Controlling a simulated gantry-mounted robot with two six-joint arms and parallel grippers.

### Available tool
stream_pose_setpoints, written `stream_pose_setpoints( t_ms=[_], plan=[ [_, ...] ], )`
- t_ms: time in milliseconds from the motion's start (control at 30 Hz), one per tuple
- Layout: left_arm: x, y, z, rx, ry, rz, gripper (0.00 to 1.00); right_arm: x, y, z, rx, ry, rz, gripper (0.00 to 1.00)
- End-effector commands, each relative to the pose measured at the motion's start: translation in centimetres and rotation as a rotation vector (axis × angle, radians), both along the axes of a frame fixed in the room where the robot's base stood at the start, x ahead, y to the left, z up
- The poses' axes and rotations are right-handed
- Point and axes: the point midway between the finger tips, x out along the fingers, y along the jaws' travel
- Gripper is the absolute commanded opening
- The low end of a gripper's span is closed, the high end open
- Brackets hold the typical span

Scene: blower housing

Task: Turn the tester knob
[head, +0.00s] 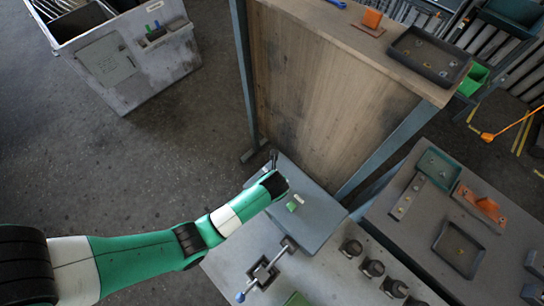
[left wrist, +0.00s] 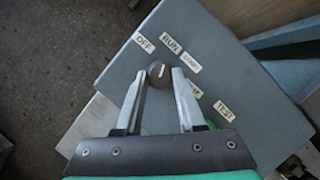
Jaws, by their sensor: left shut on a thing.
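The tester is a grey-blue box (head: 322,222) beside the wooden panel in the head view, and its panel (left wrist: 120,75) fills the middle of the left wrist view. Its round dark knob (left wrist: 159,72) has a white mark pointing roughly up in the picture, toward the RUN label (left wrist: 171,44). An OFF label (left wrist: 144,42) is to the upper left and a TEST label (left wrist: 224,110) to the lower right; another label is partly covered by a finger. My left gripper (left wrist: 159,77) is shut on the knob. In the head view my left gripper (head: 273,162) hides the knob. My right gripper is not in view.
A wooden panel (head: 320,85) stands close behind the tester. A clamp with a blue-tipped handle (head: 262,272) and several dark cylindrical parts (head: 372,268) are on the grey bench in front. Another bench with trays (head: 458,250) is at right. A grey bin (head: 130,60) stands upper left.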

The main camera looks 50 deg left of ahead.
Motion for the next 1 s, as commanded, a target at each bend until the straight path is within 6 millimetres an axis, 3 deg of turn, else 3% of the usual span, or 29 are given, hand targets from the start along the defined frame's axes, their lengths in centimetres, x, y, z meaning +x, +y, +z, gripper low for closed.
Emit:
stream_pose_setpoints(
  t_ms=[433,1000],
  plan=[
    [0.3,-0.1,0.1,0.002,0.002,0.280,0.00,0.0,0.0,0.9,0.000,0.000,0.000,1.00],
    [0.6,-0.1,-0.1,0.001,0.001,0.693,0.00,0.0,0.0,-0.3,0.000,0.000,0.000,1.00]
  ],
)
